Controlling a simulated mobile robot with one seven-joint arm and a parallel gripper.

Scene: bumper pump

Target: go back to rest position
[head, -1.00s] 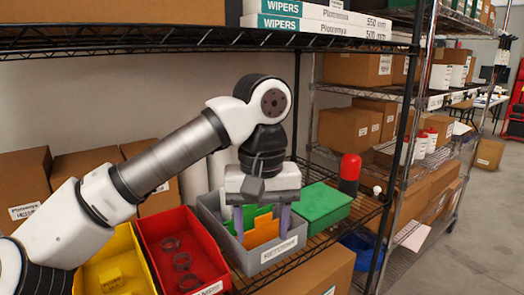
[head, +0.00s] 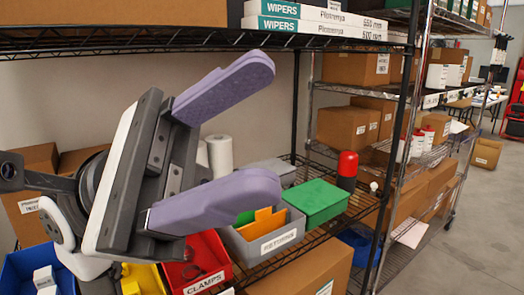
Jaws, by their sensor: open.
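My gripper (head: 250,140) is large and close in the head view, at the left and middle. Its two purple fingers point right and stand wide apart with nothing between them. It is in front of the shelf and above the bins in the picture. My arm is folded back at the left edge. The gripper hides part of the shelf's back and parts of the red and yellow bins.
The wire shelf (head: 362,207) holds a grey returns bin (head: 290,237) with orange and green pieces, a red clamps bin (head: 222,262), a yellow bin (head: 145,280), a blue bin (head: 22,268) and a green box (head: 315,200). An upper shelf (head: 200,40) crosses above. Open floor (head: 450,240) lies right.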

